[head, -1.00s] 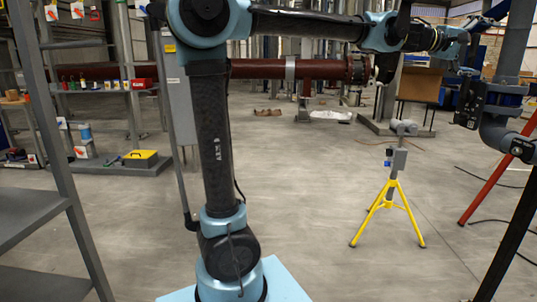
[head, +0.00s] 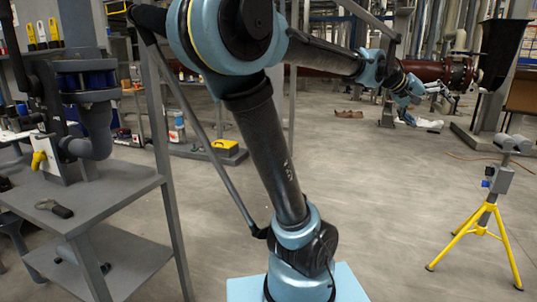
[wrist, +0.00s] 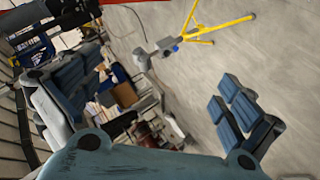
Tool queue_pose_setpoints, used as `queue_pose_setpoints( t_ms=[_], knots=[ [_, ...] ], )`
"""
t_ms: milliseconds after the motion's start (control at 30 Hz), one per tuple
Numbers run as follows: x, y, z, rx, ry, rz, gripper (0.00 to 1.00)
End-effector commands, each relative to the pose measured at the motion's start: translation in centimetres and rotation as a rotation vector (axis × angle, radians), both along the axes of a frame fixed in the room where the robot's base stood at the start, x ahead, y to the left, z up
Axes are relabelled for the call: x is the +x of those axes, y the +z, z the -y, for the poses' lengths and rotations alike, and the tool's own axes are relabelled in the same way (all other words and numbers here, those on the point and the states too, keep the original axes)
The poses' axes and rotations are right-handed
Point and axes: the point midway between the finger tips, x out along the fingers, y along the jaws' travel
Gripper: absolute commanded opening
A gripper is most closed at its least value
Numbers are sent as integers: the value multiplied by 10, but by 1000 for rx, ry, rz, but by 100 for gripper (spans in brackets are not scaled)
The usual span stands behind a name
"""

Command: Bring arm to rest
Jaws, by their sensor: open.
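My arm rises from its light blue base in the head view, bends at the elbow near the top and reaches away to the right. My gripper (head: 442,98) is at the far end of it, small in the head view, in front of the rust-red pipe (head: 432,71). In the wrist view my gripper (wrist: 150,100) shows its two blue-grey padded fingers spread wide apart, with nothing between them. The view between the fingers looks out over the floor and distant clutter.
A grey shelf cart (head: 112,200) with a blue-flanged pipe piece (head: 88,85) stands close at left. A yellow tripod stand (head: 480,228) stands at right; it also shows in the wrist view (wrist: 195,30).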

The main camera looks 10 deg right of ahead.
Motion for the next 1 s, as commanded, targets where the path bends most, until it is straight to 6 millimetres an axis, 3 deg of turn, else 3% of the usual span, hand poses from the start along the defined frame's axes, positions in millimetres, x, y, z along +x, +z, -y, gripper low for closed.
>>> queue_pose_setpoints(
  t_ms=[33, 200, 500, 767, 1000],
  knots=[
    [12, -13, -20, 28, 27, 14, 100],
    [40, -56, -82, 134, 101, 51, 100],
    [68, -133, -197, 337, 241, 80, 100],
    [66, -198, -296, 524, 370, 61, 100],
    [44, -256, -383, 700, 494, 8, 100]
  ],
)
